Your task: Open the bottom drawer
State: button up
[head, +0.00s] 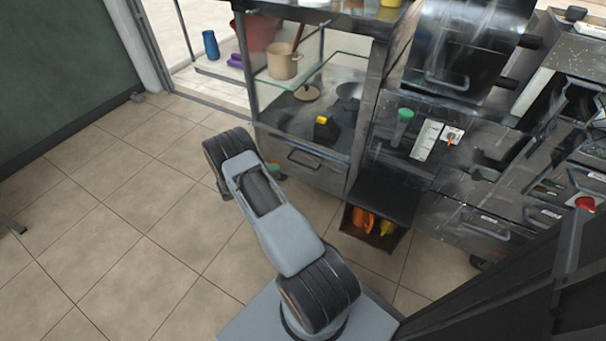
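A grey drawer front (325,175) with a dark bar handle (303,160) is at the bottom of the glass-shelved cabinet; it looks closed. More drawer fronts with handles are low on the machine at the right, including one (484,226). I cannot tell for certain which one the task calls the bottom drawer. My arm rises from the lower middle and reaches up-left, with its elbow left of the cabinet drawer in the picture. My gripper is not visible; the arm's far end is hidden behind its own links.
A dark open bin (388,241) holding orange and yellow items stands right of the cabinet drawer. A dark panel fills the lower right.

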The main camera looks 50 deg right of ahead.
aim_at(303, 165)
jog(key=shift+n+t, duration=0.3)
jog(key=shift+n, duration=0.5)
jog(key=b+x, duration=0.1)
jog(key=x, duration=0.4)
jog(key=f+b+x, duration=0.1)
jog(key=b+x, duration=0.1)
jog(key=x, duration=0.3)
jog(key=f+b+x, duration=0.1)
jog(key=x, duration=0.4)
jog(key=shift+w+a, duration=0.1)
jog(key=shift+a, duration=0.15)
jog(key=shift+c, duration=0.5)
grip_shut()
